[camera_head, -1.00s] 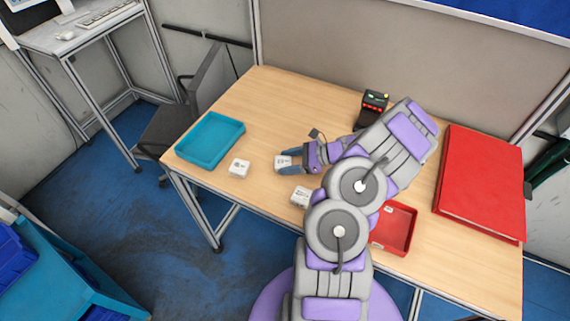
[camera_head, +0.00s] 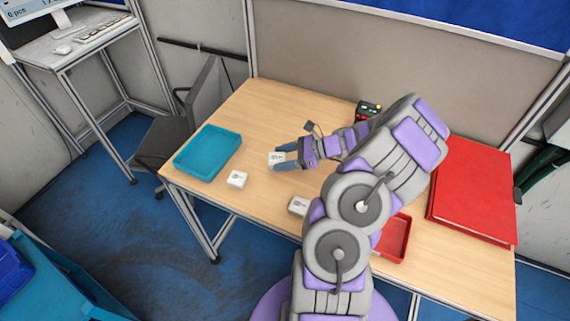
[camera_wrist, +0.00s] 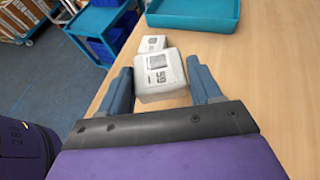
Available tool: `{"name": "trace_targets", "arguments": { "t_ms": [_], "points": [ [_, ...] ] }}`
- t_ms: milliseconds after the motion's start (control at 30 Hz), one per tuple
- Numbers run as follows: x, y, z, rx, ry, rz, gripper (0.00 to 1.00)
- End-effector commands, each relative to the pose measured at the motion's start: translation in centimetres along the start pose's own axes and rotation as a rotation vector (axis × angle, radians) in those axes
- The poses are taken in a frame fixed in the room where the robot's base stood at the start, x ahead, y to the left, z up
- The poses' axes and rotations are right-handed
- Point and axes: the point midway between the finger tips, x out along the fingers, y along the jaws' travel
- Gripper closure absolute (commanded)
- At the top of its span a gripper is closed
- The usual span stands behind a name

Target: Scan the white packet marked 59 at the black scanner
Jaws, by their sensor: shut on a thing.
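The white packet marked 59 (camera_wrist: 162,88) sits between the two blue fingers of my gripper (camera_wrist: 165,90) in the wrist view, its printed label facing up. In the head view my gripper (camera_head: 281,158) is shut on this packet (camera_head: 274,159), over the wooden table, left of the scanner. It seems held a little above the tabletop. The black scanner (camera_head: 368,110), with small coloured lights, stands at the table's back edge, partly hidden behind my arm.
One white packet (camera_head: 237,179) lies near the teal tray (camera_head: 208,174); another (camera_head: 298,205) lies at the front beside my arm. A red tray (camera_head: 398,245) is partly hidden by my arm. A large red binder (camera_head: 475,190) lies on the right. The table's back left is clear.

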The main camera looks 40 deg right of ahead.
Motion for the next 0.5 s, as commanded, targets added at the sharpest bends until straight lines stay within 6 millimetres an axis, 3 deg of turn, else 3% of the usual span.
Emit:
{"name": "trace_targets", "arguments": {
  "t_ms": [100,200,367,500],
  "points": [
    [-0.9,-0.2,1.0,0.008,0.0,-0.008,0.72],
    [-2.4,-0.7,0.6,0.047,0.004,-0.043,0.72],
    [-6.8,-1.6,-1.8,0.184,0.017,-0.17,0.72],
    [-11.6,-2.0,-4.7,0.341,0.022,-0.314,0.72]
  ]
}}
